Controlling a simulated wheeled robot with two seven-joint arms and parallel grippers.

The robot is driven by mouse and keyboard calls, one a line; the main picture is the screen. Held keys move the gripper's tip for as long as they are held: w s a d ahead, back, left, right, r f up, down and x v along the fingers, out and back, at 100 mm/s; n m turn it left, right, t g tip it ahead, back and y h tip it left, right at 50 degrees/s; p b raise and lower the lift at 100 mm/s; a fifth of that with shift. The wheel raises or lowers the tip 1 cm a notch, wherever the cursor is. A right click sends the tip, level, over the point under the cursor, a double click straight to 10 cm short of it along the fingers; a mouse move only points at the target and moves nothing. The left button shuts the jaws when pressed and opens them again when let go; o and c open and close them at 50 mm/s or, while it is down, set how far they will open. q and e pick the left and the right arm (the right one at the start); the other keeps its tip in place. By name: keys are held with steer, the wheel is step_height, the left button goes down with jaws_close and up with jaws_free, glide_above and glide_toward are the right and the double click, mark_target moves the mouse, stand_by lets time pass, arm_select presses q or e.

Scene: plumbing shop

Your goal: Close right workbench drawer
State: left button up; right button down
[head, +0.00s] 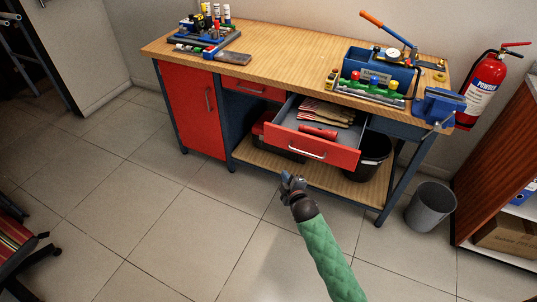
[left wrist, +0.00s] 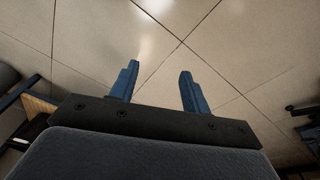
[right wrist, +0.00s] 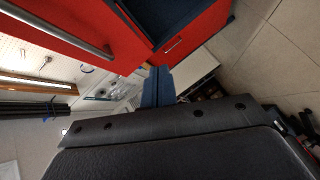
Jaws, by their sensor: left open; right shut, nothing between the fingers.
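The right workbench drawer (head: 312,143) is red-fronted with a grey inside and stands pulled out from under the wooden top in the head view. It holds several tan items and a red tool (head: 318,132). Its front has a metal handle (head: 307,149). My right gripper (head: 291,180) is shut and empty, below and in front of the drawer, apart from it in the head view. In the right wrist view its fingers (right wrist: 158,84) are together, and a red front with a long handle (right wrist: 62,32) shows at the upper left. My left gripper (left wrist: 158,82) is open and empty above the floor tiles.
The workbench (head: 270,77) also has a shut left drawer (head: 253,89) and a red cabinet door (head: 193,108). A black bucket (head: 369,158) stands on the lower shelf. A grey bin (head: 430,207) and a fire extinguisher (head: 481,86) are at the right. The floor in front is clear.

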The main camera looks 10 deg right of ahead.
step_height(320, 180, up, 2)
steer(key=a+r+n+t, duration=0.1)
steer(key=n+t, duration=0.1)
steer(key=n, duration=0.1)
steer(key=n+y+p, duration=0.1)
steer(key=n+p, duration=0.2)
glide_toward(274, 139)
steer(key=w+a, duration=0.2)
steer(key=a, duration=0.1)
arm_select(q)
steer(key=s+a+f+p, duration=0.1)
steer(key=s+f, duration=0.1)
steer(key=f, duration=0.6)
steer(key=s+a+f+p, duration=0.1)
steer(key=a+f, duration=0.1)
steer(key=f, duration=0.6)
steer(key=shift+s+a, duration=0.2)
steer(key=shift+s, duration=0.2)
arm_select(e)
steer(key=shift+w+d, duration=0.3)
steer(key=shift+w, duration=0.35)
steer(key=shift+w+d, duration=0.3)
steer(key=shift+w, duration=0.35)
steer(key=shift+w+d, duration=0.3)
steer(key=shift+w, duration=0.35)
arm_select(q)
steer(key=shift+y, duration=0.3)
